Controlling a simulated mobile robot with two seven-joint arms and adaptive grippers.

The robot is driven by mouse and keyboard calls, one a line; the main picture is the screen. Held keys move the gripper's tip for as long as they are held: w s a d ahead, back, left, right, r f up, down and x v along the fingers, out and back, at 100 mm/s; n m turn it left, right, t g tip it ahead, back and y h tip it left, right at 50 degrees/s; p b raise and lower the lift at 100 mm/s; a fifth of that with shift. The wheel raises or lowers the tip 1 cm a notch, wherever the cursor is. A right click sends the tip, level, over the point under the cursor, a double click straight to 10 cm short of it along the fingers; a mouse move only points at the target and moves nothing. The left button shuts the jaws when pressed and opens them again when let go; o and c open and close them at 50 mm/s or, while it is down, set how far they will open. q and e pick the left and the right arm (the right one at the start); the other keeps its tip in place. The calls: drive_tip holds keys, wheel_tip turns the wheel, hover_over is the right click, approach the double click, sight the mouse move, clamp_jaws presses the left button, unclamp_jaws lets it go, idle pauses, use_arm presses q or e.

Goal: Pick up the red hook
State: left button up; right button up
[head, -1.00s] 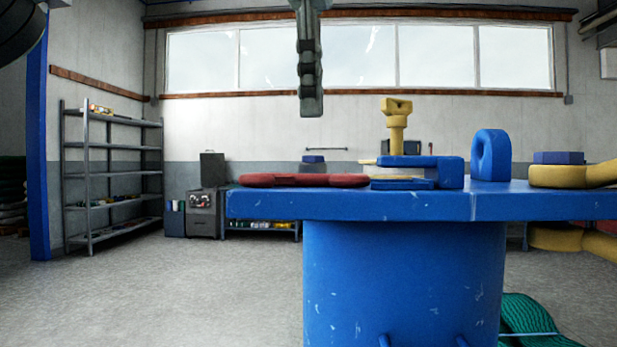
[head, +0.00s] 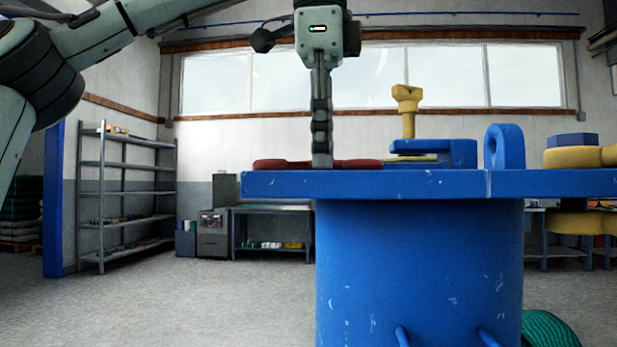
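The red hook (head: 282,164) lies flat near the left end of the blue round-based table top (head: 400,185), seen almost edge-on. My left gripper (head: 322,160) points straight down, and its fingertips overlap the middle of the hook, hiding part of it. I see the fingers from the side, one behind the other, so the gap between them is hidden. I cannot tell whether they touch the hook. My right gripper is not in view.
Right of the hook are a blue clamp-like piece (head: 445,152) with a yellow screw (head: 407,108), a blue upright ring (head: 504,147) and a yellow piece (head: 575,157) with a blue block (head: 572,140). Grey shelves (head: 125,195) stand at the back left. A green net (head: 548,330) lies at the lower right.

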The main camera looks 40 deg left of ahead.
use_arm(q)
drive_tip(key=shift+c, duration=0.6)
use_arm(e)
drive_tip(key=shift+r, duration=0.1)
use_arm(q)
clamp_jaws()
drive_tip(key=shift+r, duration=0.25)
drive_tip(key=shift+r+p, duration=0.25)
drive_tip(key=shift+p, duration=0.1)
wheel_tip(320, 180, up, 5)
drive_tip(key=p, duration=0.3)
drive_tip(key=shift+r, duration=0.2)
drive_tip(key=shift+r+p, duration=1.35)
drive_tip(key=shift+r, duration=0.5)
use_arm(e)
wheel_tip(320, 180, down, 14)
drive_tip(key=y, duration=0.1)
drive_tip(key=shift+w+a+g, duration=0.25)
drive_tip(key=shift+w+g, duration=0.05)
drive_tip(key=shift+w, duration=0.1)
